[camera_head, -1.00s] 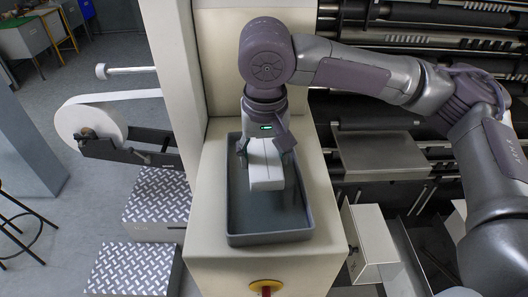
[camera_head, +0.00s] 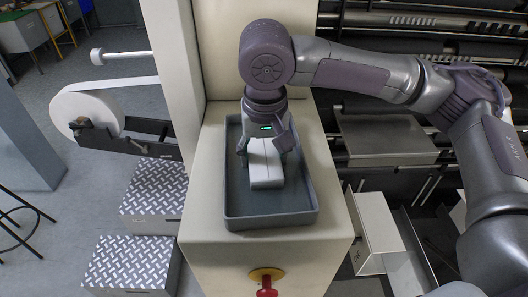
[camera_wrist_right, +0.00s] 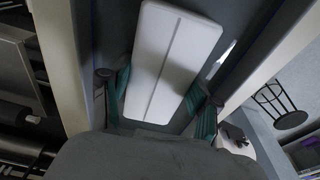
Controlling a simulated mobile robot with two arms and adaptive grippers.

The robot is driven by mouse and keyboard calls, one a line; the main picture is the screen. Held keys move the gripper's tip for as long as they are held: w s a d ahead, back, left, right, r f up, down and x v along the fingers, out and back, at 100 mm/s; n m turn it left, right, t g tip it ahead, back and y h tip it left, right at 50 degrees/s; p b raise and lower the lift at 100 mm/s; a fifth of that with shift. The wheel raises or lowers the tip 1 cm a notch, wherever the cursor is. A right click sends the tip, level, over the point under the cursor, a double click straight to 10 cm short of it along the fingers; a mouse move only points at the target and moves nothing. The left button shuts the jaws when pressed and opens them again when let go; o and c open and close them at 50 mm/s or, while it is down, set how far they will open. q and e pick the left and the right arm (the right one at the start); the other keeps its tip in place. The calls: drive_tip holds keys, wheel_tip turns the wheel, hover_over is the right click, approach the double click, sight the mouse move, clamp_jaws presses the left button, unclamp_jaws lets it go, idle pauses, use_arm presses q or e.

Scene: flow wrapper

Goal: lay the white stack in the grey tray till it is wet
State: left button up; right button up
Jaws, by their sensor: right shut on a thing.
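The white stack (camera_head: 266,174) is a pale block with a seam along its length. It is within the grey tray (camera_head: 272,221), lengthwise along it, towards the back half. My right gripper (camera_head: 265,150) is over the stack from above, shut with a finger on each side. The right wrist view also shows the stack (camera_wrist_right: 170,65) between the fingers (camera_wrist_right: 160,90). I cannot tell whether its underside touches the tray floor or whether it is wet. My left gripper is out of view.
The tray sits on a cream machine ledge with a red knob (camera_head: 266,284) at its front. A white film roll (camera_head: 88,116) stands at the left. The tray's front part is free.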

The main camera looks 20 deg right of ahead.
drive_tip(key=shift+f, duration=0.2)
idle(0.4)
drive_tip(key=o, duration=1.2)
drive_tip(key=r, duration=0.4)
drive_tip(key=s+r, duration=0.1)
drive_tip(key=r, duration=0.7)
drive_tip(key=shift+s+a, duration=0.15)
drive_tip(key=shift+s, duration=0.05)
